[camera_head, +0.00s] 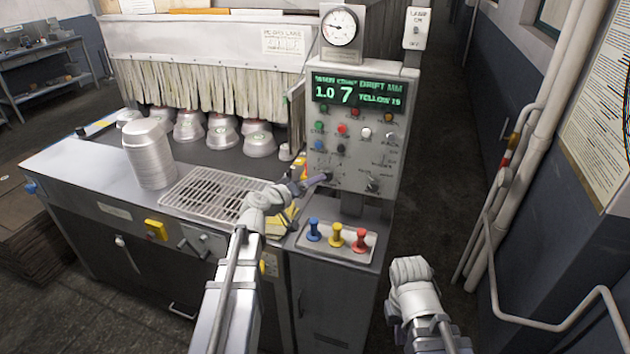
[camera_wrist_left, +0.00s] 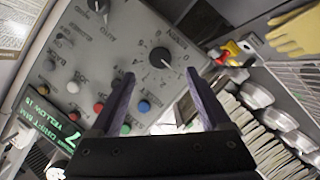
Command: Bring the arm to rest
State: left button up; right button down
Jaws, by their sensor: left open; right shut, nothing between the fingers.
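My left gripper (camera_head: 305,186) is in front of the lower part of the grey control panel (camera_head: 345,105). In the left wrist view its two fingers (camera_wrist_left: 158,76) stand apart with nothing held between them. A black rotary knob (camera_wrist_left: 160,57) on the panel shows just beyond the fingertips; I cannot tell whether they touch it. My right arm hangs low at the right, its end (camera_head: 410,270) over the floor beside the cabinet, apart from everything. Its fingers are hardly visible, and it carries nothing that I can see.
A stack of pans (camera_head: 149,155) stands left of a wire rack (camera_head: 212,193). Several pans (camera_head: 222,132) sit by the strip curtain (camera_head: 205,85). Blue, yellow and red plungers (camera_head: 336,236) stand on the cabinet's front tray. Yellow gloves (camera_wrist_left: 297,30) lie near the rack. Pipes (camera_head: 500,190) run along the right wall.

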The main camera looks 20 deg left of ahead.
pick_arm(q)
jog(key=shift+d, duration=0.1)
jog(key=s+d+f+m+g+h, duration=0.1)
jog(key=s+d+f+m+g, duration=0.3)
jog(key=d, duration=0.5)
jog(key=s+d+f+m+g+h, duration=0.15)
jog(key=s+d+f+g, duration=0.25)
jog(key=s+d+f, duration=0.4)
jog(key=s+d+f+m+g+y, duration=0.1)
jog(key=s+f+m+g+y, duration=0.1)
jog(key=s, duration=0.6)
jog(key=s+d+f+m+g+y, duration=0.1)
jog(key=s+g+y, duration=0.3)
jog(key=s, duration=0.5)
jog(key=shift+d+f+m+y, duration=0.15)
jog(key=shift+f+m+y, duration=0.35)
jog(key=shift+y, duration=0.75)
jog(key=shift+w, duration=0.1)
